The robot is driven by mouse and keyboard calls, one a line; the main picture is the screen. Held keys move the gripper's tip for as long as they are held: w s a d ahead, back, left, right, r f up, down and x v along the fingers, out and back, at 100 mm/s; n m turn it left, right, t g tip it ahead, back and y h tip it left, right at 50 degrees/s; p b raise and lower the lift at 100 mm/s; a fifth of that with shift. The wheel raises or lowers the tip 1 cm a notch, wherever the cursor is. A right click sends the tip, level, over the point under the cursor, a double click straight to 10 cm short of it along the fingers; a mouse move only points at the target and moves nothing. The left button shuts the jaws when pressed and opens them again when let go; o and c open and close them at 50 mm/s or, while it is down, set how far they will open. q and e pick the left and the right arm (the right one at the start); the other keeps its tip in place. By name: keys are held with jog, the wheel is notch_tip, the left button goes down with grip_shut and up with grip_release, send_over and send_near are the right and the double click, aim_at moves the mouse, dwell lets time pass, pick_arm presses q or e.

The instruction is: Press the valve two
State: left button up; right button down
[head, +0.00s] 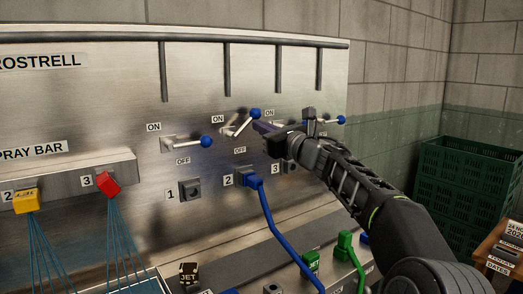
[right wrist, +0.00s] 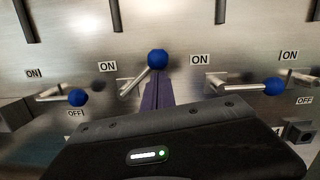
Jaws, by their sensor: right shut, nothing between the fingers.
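My left gripper is not in view.
Below, a blue hose (head: 272,217) hangs from port 2. A green crate (head: 468,163) stands at the right. Vertical pipes (head: 227,70) run above the levers.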

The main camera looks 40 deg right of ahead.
jog(key=r+n, duration=0.1)
jog(key=n, duration=0.1)
jog(key=a+r+n, duration=0.1)
jog(key=n, duration=0.1)
jog(key=shift+y, duration=0.3)
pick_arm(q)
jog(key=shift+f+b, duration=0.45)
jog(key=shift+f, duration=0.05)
pick_arm(e)
jog(key=shift+a+r+n+g+y, duration=0.15)
jog(key=shift+a+r+n, duration=0.2)
jog(key=shift+n, duration=0.5)
jog(key=shift+a+r+n+g+y, duration=0.1)
jog(key=shift+a+r+n+y, duration=0.15)
jog(key=shift+n, duration=0.55)
jog(key=shift+a+r+n+g+y, duration=0.1)
jog(key=shift+a+r+n, duration=0.25)
jog(key=shift+n, duration=0.5)
jog(key=shift+a+f, duration=0.1)
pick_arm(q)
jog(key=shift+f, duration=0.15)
pick_arm(e)
jog(key=shift+f, duration=0.15)
